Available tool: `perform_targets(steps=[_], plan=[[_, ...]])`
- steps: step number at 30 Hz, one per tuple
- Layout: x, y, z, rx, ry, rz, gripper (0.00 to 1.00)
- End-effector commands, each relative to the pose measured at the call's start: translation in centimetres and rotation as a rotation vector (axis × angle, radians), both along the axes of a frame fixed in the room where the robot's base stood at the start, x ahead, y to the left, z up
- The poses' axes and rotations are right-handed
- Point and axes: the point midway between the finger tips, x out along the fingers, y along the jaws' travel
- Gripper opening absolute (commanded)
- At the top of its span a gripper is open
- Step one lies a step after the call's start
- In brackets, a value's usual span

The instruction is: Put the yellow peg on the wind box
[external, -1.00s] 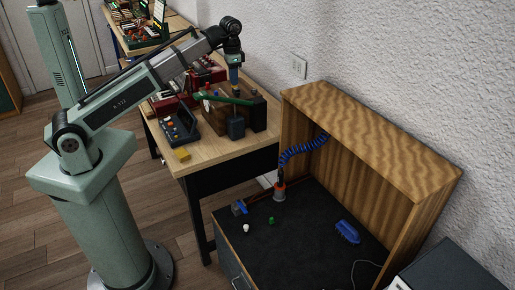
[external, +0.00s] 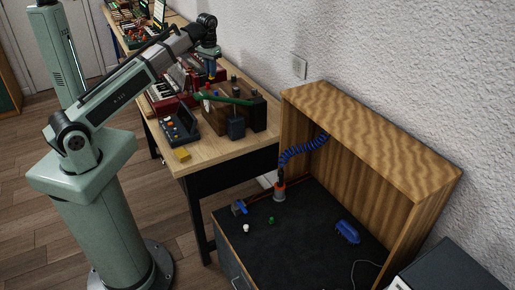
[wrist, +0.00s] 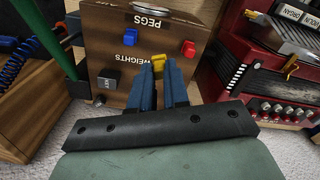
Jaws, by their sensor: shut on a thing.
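My gripper (wrist: 168,70) has blue fingers shut on the yellow peg (wrist: 180,66), whose yellow shows at the fingertips. It hangs above the brown wooden box labelled PEGS and WEIGHTS (wrist: 120,48), which I take to be the wind box. In the external view my gripper (external: 212,76) is over the far left part of the wooden box (external: 214,118); the yellow peg is too small to make out there. I cannot tell the exact gap below it.
A green bar (external: 228,98) and a dark block (external: 236,128) are by the box. A red accordion (wrist: 270,75) stands close on the right in the wrist view.

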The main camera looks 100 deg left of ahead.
Motion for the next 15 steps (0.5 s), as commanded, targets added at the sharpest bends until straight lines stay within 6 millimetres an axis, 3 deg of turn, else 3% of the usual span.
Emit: perform_targets(steps=[3, 15], plan=[[-0.1, -0.1, -1.6, -0.001, 0.000, -0.001, 0.00], [0.0, -0.1, -4.9, -0.001, 0.000, -0.003, 0.00]])
